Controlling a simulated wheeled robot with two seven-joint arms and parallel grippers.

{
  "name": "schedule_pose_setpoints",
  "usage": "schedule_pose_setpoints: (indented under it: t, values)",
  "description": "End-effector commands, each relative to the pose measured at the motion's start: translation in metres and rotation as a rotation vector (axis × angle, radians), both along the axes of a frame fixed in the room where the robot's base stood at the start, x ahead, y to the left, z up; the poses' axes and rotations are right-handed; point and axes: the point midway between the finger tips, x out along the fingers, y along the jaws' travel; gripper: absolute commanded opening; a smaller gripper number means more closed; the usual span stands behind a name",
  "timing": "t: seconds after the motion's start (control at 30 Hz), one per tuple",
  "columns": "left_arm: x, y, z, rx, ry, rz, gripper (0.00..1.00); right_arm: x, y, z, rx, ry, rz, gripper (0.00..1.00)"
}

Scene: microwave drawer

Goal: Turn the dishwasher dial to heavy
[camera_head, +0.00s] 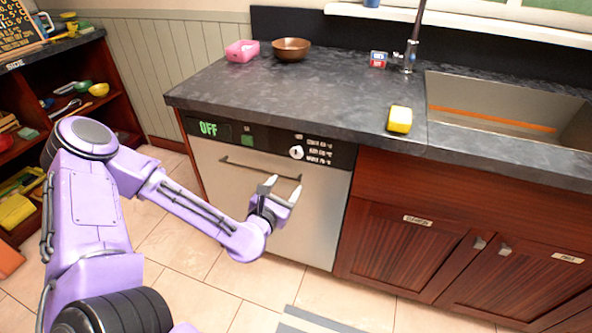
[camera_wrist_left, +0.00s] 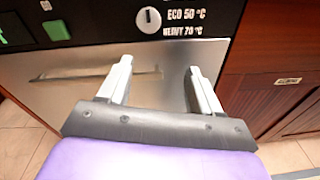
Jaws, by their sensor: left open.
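The dishwasher (camera_head: 238,190) has a steel door and a black control panel under the dark counter. Its white round dial (camera_head: 297,152) sits on the panel beside several white text labels. The dial also shows in the left wrist view (camera_wrist_left: 149,19), with "ECO 50 °C" and "HEAVY 70 °C" (camera_wrist_left: 182,30) printed to its right. My right gripper is not visible.
A green "OFF" display (camera_head: 208,129) and green button (camera_head: 247,140) are left on the panel. The door's bar handle (camera_head: 260,169) lies behind my left gripper. A yellow sponge (camera_head: 399,119), pink container (camera_head: 242,51) and brown bowl (camera_head: 291,49) stand on the counter.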

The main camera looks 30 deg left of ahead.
Motion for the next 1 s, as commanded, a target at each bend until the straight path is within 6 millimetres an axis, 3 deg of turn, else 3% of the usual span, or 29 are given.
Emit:
schedule_pose_setpoints:
  t: [0.03, 0.13, 0.27, 0.6, 0.77, 1.0]
  values:
    - [0.004, 0.008, 0.007, -0.090, -0.076, 0.032, 0.64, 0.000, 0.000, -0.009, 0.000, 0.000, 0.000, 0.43]
    - [0.010, 0.016, 0.021, -0.185, -0.152, 0.056, 0.64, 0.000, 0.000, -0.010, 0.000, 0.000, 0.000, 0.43]
    - [0.028, 0.021, 0.023, -0.192, -0.159, 0.056, 0.64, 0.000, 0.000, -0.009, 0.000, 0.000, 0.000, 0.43]
    - [0.096, 0.037, 0.023, -0.190, -0.154, 0.056, 0.64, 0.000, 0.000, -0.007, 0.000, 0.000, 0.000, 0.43]
    - [0.109, 0.039, 0.023, -0.192, -0.153, 0.055, 0.64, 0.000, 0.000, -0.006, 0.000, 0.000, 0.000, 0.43]
    - [0.110, 0.039, 0.023, -0.194, -0.153, 0.055, 0.64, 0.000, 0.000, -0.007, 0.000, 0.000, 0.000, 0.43]
